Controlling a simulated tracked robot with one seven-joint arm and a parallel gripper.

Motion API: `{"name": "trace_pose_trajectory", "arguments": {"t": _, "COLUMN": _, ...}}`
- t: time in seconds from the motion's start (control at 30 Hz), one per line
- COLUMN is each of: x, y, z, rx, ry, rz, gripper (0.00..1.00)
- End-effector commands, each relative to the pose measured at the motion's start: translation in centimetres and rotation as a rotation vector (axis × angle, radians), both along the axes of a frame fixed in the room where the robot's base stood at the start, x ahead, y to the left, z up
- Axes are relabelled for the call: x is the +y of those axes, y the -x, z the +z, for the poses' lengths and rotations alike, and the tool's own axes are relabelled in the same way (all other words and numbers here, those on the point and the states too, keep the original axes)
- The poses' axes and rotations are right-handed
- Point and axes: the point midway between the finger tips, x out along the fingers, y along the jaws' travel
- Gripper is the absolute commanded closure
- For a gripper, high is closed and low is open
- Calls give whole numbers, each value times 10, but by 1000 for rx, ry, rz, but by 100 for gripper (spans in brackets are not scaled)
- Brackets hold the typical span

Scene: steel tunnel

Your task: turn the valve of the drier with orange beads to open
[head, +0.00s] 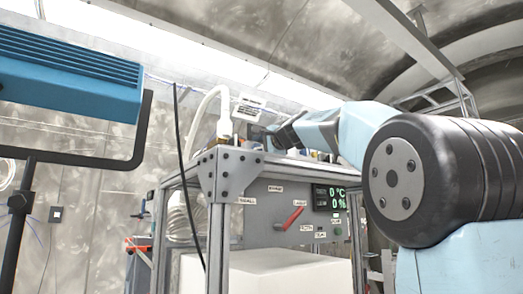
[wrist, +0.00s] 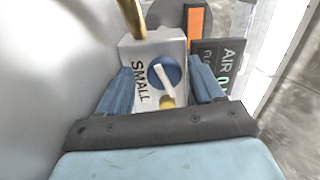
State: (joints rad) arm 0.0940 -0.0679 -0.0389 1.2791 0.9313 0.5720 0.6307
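In the wrist view, a light grey box marked SMALL (wrist: 150,50) carries a round blue disc (wrist: 172,70) with a short white lever (wrist: 163,82) across it. A brass fitting shows at the lever's lower end. My gripper (wrist: 160,78) is open, its two blue fingers on either side of the box's lower part, with the lever between them. I cannot tell whether the fingers touch the box. An orange strip (wrist: 194,27) in a grey holder stands just behind; I cannot tell whether it is beads. In the head view, my gripper (head: 268,138) is small above the steel frame.
A dark panel marked AIR (wrist: 222,58) sits right of the box. In the head view, the steel frame (head: 218,230) holds a grey panel with a red lever (head: 293,218) and a display (head: 329,198). A white hose (head: 193,125) rises behind. A blue lamp (head: 70,80) stands left.

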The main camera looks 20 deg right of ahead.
Motion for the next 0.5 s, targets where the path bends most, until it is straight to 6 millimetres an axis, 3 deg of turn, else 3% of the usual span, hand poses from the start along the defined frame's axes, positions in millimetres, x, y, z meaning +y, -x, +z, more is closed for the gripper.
{"name": "trace_pose_trajectory", "arguments": {"t": 0.27, "x": -2, "y": 5, "z": 2, "rx": -4, "ry": 0, "rz": -2, "gripper": 33}}
{"name": "trace_pose_trajectory", "arguments": {"t": 0.5, "x": -12, "y": 36, "z": 3, "rx": -6, "ry": -2, "rz": -2, "gripper": 33}}
